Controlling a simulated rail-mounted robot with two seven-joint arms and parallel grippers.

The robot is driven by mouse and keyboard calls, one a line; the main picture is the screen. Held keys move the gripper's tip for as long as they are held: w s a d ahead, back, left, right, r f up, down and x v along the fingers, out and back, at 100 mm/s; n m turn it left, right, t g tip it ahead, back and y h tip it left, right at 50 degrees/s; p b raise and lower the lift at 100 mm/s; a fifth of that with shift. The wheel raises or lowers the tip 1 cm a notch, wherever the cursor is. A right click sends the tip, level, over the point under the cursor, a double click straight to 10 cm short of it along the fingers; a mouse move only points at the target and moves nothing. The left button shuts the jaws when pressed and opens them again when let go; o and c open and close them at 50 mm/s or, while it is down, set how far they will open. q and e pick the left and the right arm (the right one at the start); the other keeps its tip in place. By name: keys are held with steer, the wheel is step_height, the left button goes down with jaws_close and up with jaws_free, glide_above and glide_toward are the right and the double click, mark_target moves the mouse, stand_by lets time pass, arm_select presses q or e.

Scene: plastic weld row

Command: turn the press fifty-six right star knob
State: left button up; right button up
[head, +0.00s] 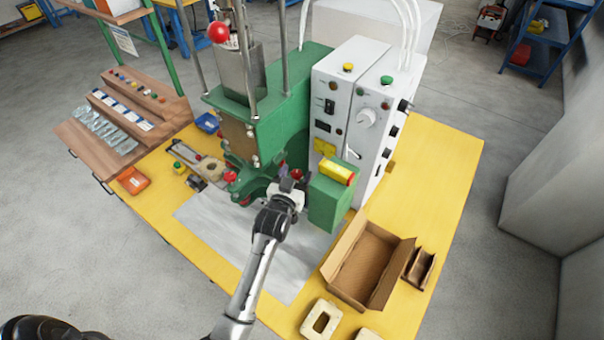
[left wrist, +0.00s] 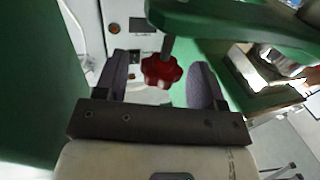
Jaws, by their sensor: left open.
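The green press (head: 262,130) stands on the yellow table. A dark red star knob (head: 297,174) shows at its lower right side, just beyond my left gripper (head: 291,184). In the left wrist view the star knob (left wrist: 162,71) hangs on a short grey stem under a green arm of the press. My left gripper (left wrist: 159,64) is open, with one grey finger on each side of the knob. Gaps show between the knob and both fingers, so it is not gripped. My right gripper is not in view.
A green box with a yellow top (head: 337,173) stands close to the right of my left gripper. A white control cabinet (head: 345,110) is behind. Another red knob (head: 230,177) is at the press's left. An open cardboard box (head: 350,290) sits in front right.

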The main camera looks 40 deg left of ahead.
arm_select(q)
steer(key=shift+b+x, duration=0.45)
steer(key=shift+x, duration=0.65)
steer(key=shift+c, duration=0.3)
steer(key=c, duration=0.8)
steer(key=shift+r+m+h+p, duration=0.25)
steer(key=shift+m+h+p, duration=0.3)
steer(key=shift+p, duration=0.25)
steer(key=shift+c, duration=0.2)
steer(key=m+t+h+p, duration=0.1)
steer(key=h, duration=0.2)
steer(key=shift+m, duration=0.25)
steer(key=shift+d+f+m+h, duration=0.15)
steer(key=shift+m+h, duration=0.65)
steer(key=shift+h, duration=0.35)
steer(key=shift+d+m+h, duration=0.15)
steer(key=shift+m+h, duration=0.55)
steer(key=shift+h, duration=0.4)
